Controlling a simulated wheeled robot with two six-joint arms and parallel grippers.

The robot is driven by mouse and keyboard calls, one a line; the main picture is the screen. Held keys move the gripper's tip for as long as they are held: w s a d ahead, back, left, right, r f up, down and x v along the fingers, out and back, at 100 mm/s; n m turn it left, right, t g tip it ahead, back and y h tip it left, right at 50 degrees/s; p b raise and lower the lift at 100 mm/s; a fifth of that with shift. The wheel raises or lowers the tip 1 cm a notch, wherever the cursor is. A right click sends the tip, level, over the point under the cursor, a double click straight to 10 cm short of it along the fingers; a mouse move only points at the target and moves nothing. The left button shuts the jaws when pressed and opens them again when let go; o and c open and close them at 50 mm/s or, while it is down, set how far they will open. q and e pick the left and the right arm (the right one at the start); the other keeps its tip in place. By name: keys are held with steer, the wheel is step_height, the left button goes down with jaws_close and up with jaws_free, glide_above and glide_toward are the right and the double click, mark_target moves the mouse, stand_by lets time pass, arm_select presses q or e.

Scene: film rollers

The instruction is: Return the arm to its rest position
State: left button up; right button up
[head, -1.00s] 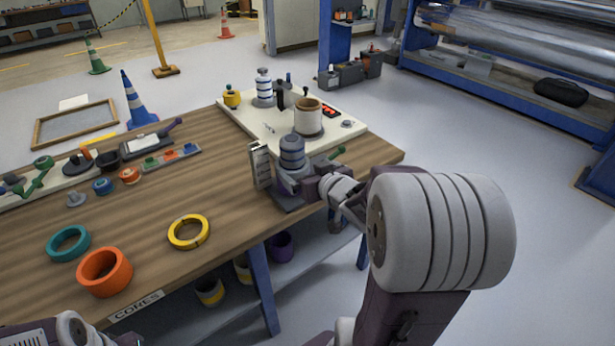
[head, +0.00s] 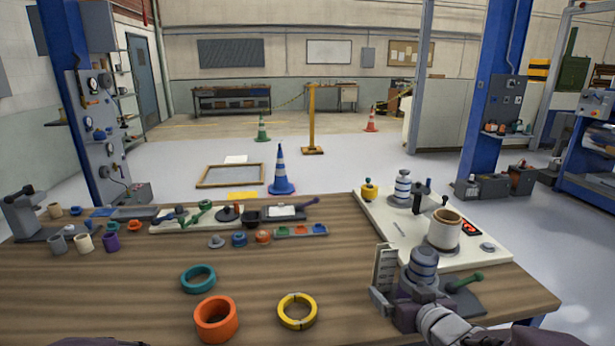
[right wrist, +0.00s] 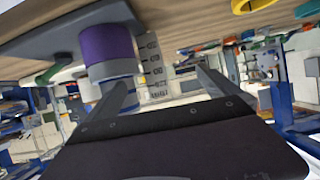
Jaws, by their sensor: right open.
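My right arm comes in from the lower right in the head view. Its gripper (head: 408,308) is low beside the grey stand at the table's front right, close to a grey-blue banded cylinder (head: 423,265). In the right wrist view the gripper (right wrist: 163,80) has its two fingers spread, with nothing held between them. A purple core (right wrist: 107,45) with a grey band stands on a grey base beside the left-hand finger. I cannot tell whether they touch. Of my left arm only a dark sliver shows at the bottom edge; its gripper is out of view.
An upright scale plate (head: 384,267) stands left of the cylinder. A white board (head: 385,215) with a cream core (head: 443,230) lies behind. Orange (head: 216,320), teal (head: 198,279) and yellow (head: 297,311) rings lie left on the wooden table. The table's middle is mostly clear.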

steer(key=s+a+f+g, duration=0.3)
steer(key=f, duration=0.3)
steer(key=s+a+f+g, duration=0.3)
steer(key=f, duration=0.2)
steer(key=s+f+m+g, duration=0.1)
steer(key=s+f+g, duration=0.45)
steer(key=s, duration=0.65)
step_height(320, 180, up, 16)
steer(key=p, duration=1.5)
steer(key=shift+a+h, duration=0.3)
steer(key=shift+h, duration=0.1)
